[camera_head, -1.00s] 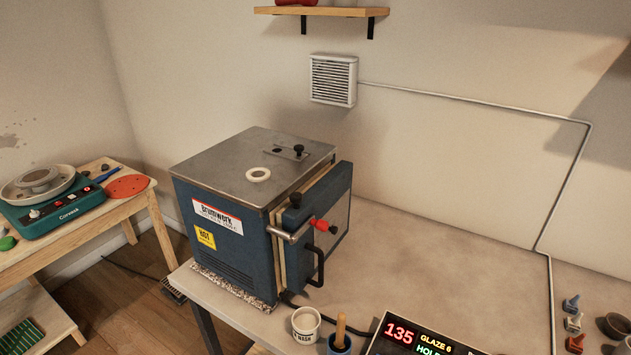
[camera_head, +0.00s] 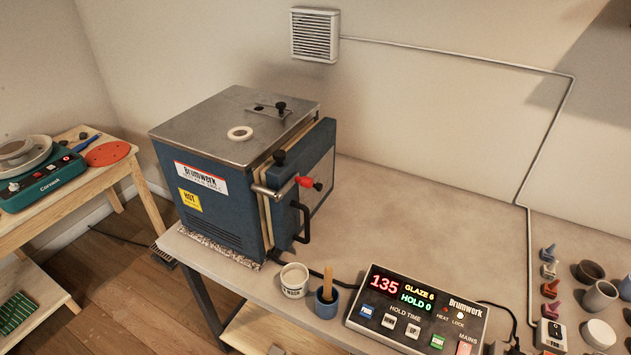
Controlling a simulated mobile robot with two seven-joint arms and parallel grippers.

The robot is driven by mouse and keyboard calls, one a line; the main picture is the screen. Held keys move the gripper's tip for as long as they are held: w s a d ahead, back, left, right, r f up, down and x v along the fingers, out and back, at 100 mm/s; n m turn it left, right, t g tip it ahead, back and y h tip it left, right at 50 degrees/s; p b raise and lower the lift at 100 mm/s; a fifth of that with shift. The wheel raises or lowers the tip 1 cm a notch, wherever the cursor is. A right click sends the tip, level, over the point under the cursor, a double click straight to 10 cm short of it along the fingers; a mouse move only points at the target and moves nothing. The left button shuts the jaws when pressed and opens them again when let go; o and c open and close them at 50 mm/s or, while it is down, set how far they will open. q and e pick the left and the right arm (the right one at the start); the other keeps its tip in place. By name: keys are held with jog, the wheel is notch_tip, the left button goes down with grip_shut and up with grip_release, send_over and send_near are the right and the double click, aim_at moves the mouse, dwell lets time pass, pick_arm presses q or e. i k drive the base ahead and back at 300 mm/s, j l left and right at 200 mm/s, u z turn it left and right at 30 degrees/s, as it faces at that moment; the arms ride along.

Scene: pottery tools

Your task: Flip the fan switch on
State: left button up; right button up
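The wall fan (camera_head: 315,35) is a white louvred box on the back wall, above and behind the kiln. A thin grey conduit (camera_head: 455,56) runs from it along the wall and down to the table. It ends at a small white box with a dark rocker switch (camera_head: 552,335) at the lower right. The rocker's position is too small to tell. Neither of my grippers is in view.
A blue kiln (camera_head: 235,170) stands on the table with its door side facing right. A control box (camera_head: 418,308) showing 135 sits at the front. Small pots, including a grey cup (camera_head: 599,296), and coloured cones crowd the switch. The table's middle is clear.

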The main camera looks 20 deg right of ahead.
aim_at(555, 329)
jog(key=z, duration=2.35)
